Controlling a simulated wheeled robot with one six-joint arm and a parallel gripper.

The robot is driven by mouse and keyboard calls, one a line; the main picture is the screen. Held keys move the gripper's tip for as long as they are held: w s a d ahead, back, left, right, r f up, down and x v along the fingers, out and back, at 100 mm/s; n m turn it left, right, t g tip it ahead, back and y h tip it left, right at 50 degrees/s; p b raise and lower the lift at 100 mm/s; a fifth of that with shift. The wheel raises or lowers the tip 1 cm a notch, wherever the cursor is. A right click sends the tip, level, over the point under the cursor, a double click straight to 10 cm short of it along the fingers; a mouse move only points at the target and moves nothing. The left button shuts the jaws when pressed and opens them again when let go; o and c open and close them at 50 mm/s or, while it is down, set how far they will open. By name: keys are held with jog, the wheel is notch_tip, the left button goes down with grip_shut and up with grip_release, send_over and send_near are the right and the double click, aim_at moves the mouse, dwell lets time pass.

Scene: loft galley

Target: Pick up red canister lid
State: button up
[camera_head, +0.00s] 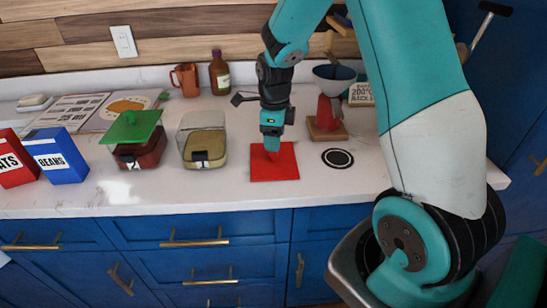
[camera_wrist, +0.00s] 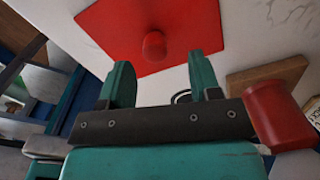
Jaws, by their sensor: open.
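The red canister lid (camera_head: 275,164) is a flat red square with a round knob, lying on the white counter. In the wrist view the lid (camera_wrist: 115,32) is at the top, with its knob seen between and beyond the finger tips. My gripper (camera_head: 271,148) points down over the lid, close to the knob. In the wrist view my gripper (camera_wrist: 160,78) has its two teal fingers spread apart with nothing between them. Whether the fingers reach down around the knob is hard to tell.
Left of the lid stand a clear canister (camera_head: 203,140) and a dark red canister with a green lid (camera_head: 132,128) on it. To the right are a red stand with a funnel (camera_head: 329,112) and a round black coaster (camera_head: 338,158). A brown bottle (camera_head: 219,73) stands behind.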

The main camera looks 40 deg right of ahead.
aim_at(273, 154)
jog(key=shift+s+a+f+p, duration=0.15)
jog(key=shift+f+p, duration=0.15)
jog(key=shift+f, duration=1.65)
jog(key=c, duration=1)
jog(key=shift+r, duration=0.1)
